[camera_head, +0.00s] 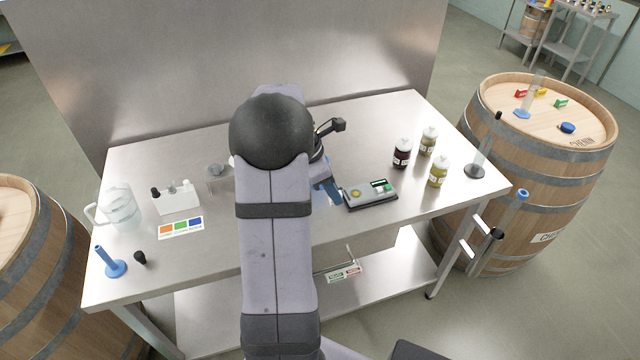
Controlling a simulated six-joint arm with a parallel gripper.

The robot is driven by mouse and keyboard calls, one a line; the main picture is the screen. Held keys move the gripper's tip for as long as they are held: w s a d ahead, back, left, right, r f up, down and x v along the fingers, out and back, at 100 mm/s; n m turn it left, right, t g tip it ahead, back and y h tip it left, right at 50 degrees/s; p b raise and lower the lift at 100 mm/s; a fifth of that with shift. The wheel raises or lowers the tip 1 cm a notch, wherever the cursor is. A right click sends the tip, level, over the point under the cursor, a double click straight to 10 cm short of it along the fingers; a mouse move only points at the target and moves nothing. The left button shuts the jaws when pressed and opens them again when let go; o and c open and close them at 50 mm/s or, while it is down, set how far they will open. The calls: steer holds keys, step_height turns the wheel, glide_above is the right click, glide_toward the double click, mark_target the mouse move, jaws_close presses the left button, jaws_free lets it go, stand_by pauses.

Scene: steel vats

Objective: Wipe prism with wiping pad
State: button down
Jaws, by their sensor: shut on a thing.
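My gripper (329,184) is mostly hidden behind my own arm. A blue part shows at its lower end, just left of the instrument. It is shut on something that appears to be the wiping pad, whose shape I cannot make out. Whether it touches the instrument I cannot tell.
Dark (402,153) and yellow (438,172) bottles stand to the right, with a cylinder on a dark base (475,170) beyond. At left are a jug (121,209), a white holder (176,197), a colour card (181,228) and a blue stand (115,268). The table's front left is mostly clear.

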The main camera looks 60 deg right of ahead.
steer(key=s+f+m+p, duration=0.1)
steer(key=s+p, duration=0.2)
steer(key=s, duration=0.3)
steer(key=w+d+n, duration=0.1)
steer(key=d+n, duration=0.1)
steer(key=d, duration=0.1)
steer(key=w+d+f+n+t+p, duration=0.1)
steer(key=d+n, duration=0.1)
steer(key=d, duration=0.2)
steer(key=w+d+n+h, duration=0.1)
steer(key=d+n, duration=0.1)
steer(key=d, duration=0.1)
steer(key=shift+w+d+f+t, duration=0.2)
steer(key=shift+d+f+t, duration=0.05)
steer(key=shift+t, duration=0.15)
steer(key=shift+w+d+r+n, duration=0.1)
steer(key=shift+w+d+n, duration=0.2)
steer(key=shift+n, duration=0.6)
steer(key=shift+t+p, duration=0.3)
steer(key=shift+p, duration=0.2)
steer(key=shift+f+b, duration=0.8)
steer(key=shift+f, duration=1.1)
steer(key=shift+f+b, duration=0.3)
steer(key=shift+f, duration=0.3)
